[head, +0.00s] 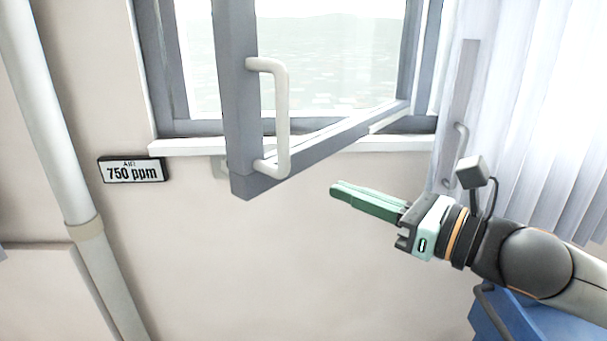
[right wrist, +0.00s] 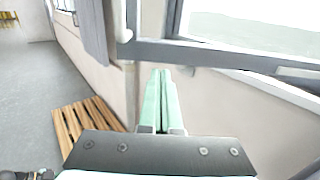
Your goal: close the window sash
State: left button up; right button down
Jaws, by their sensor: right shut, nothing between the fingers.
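The grey window sash (head: 240,100) stands swung open into the room, with its free edge toward me at the left and its bottom rail running back to the right. A white D-shaped handle (head: 283,118) is on its free edge. The window frame (head: 172,80) with its white sill (head: 190,146) is behind it. My right gripper (head: 335,190), with green fingers, is shut and empty, below and to the right of the handle, apart from the sash. The right wrist view shows the shut fingers (right wrist: 160,95) with the sash rail (right wrist: 210,55) beyond. My left gripper is not in view.
A pale pipe (head: 55,130) runs down the left. A pleated curtain (head: 545,100) hangs at the right, above a blue object (head: 545,322). A wooden pallet (right wrist: 82,127) lies on the floor.

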jog(key=x, duration=0.8)
jog(key=shift+p, duration=0.45)
jog(key=shift+w, duration=0.15)
jog(key=shift+a, duration=0.15)
